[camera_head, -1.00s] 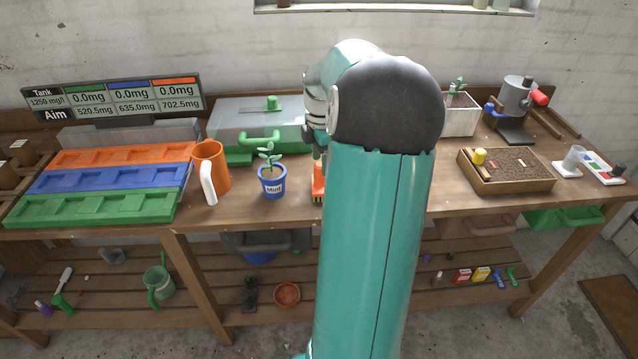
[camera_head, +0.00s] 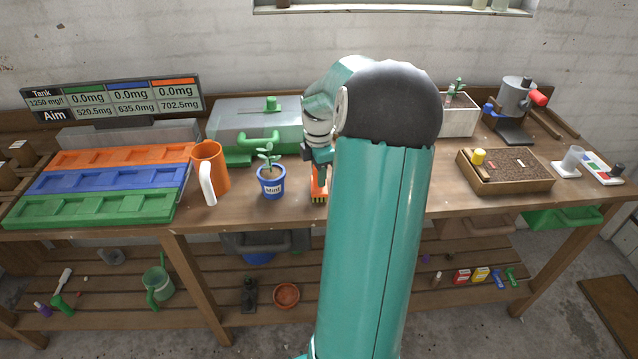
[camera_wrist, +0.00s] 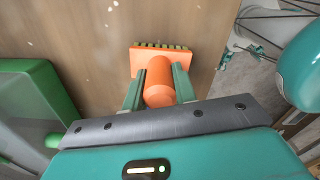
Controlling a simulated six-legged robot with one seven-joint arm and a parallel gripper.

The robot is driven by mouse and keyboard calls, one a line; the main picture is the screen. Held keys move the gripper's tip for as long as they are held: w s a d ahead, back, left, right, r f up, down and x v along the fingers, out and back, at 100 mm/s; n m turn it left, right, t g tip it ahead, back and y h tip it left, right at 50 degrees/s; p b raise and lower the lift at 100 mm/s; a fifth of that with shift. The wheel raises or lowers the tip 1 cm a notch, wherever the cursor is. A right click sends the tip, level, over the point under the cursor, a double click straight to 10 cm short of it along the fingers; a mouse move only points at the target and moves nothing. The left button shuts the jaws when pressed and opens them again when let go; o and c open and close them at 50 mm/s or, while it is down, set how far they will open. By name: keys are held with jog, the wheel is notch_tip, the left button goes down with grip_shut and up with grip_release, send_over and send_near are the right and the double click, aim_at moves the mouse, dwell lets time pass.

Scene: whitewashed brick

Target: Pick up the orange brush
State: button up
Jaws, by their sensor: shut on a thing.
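The orange brush (camera_wrist: 159,82) has a round orange handle, a flat head and a row of green bristles. In the head view the brush (camera_head: 318,186) is at the bench's front, just right of the blue Mint pot, partly hidden by my arm. My gripper (camera_wrist: 159,76) is shut on its handle, with a green finger on each side. In the head view my gripper (camera_head: 318,158) is directly above the brush head. The brush seems to be on the bench top or very close to it; I cannot tell which.
The blue Mint pot (camera_head: 271,188) stands close left of my gripper, with an orange mug (camera_head: 211,175) further left. A grey case with green trim (camera_head: 255,122) sits behind. A soil tray (camera_head: 507,178) is to the right. The bench's front edge is close to the brush.

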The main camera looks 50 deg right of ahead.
jog(key=shift+r, duration=0.5)
notch_tip(320, 180, up, 2)
jog(key=shift+r, duration=0.1)
jog(key=s+a+r, duration=0.6)
jog(key=s+r, duration=0.3)
jog(key=s, duration=0.3)
jog(key=shift+s+a+r, duration=0.15)
jog(key=shift+a+r, duration=0.15)
jog(key=shift+r, duration=0.1)
jog(key=o, duration=0.4)
jog(key=shift+c, duration=1.3)
